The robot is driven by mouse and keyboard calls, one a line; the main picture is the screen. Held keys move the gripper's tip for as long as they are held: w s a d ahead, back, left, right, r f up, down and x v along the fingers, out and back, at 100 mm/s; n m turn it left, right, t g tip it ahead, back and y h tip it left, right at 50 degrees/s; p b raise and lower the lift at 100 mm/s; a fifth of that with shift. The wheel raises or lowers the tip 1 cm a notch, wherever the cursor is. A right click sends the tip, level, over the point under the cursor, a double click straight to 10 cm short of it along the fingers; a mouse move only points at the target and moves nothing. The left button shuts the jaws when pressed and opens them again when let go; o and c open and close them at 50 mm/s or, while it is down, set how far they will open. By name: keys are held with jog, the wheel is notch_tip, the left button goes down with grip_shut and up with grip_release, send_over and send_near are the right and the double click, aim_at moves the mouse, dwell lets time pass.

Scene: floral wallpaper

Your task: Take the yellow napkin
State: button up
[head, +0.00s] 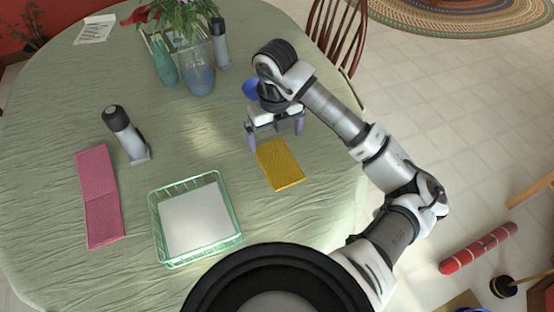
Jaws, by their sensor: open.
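The yellow napkin (281,168) lies flat on the green cloth of the round table, right of the middle. It is a tilted rectangle. My gripper (275,139) is above the table at the napkin's upper edge, with its two fingers spread apart and pointing down. It holds nothing. The fingertips look close to the napkin's upper end, but I cannot tell their exact height above the table.
A green wire basket (155,222) with a pale bottom stands left of the napkin. A pink napkin (99,198) and a grey-black bottle (127,135) are farther left. A glass vase (199,75), a teal bottle (164,64) and a blue bowl (250,88) stand behind. A chair (338,32) is beyond the table edge.

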aim_at(273, 152)
jog(key=shift+w+a+f+p, duration=0.1)
jog(key=shift+f+p, duration=0.2)
jog(key=shift+f, duration=0.7)
jog(key=shift+s+a+f+p, duration=0.15)
jog(key=shift+f+p, duration=0.1)
jog(key=shift+f, duration=0.7)
jog(key=shift+w+a+f+p, duration=0.15)
jog(key=shift+f+p, duration=0.15)
jog(key=shift+f, duration=0.7)
jog(key=c, duration=1)
jog(key=shift+r, duration=0.15)
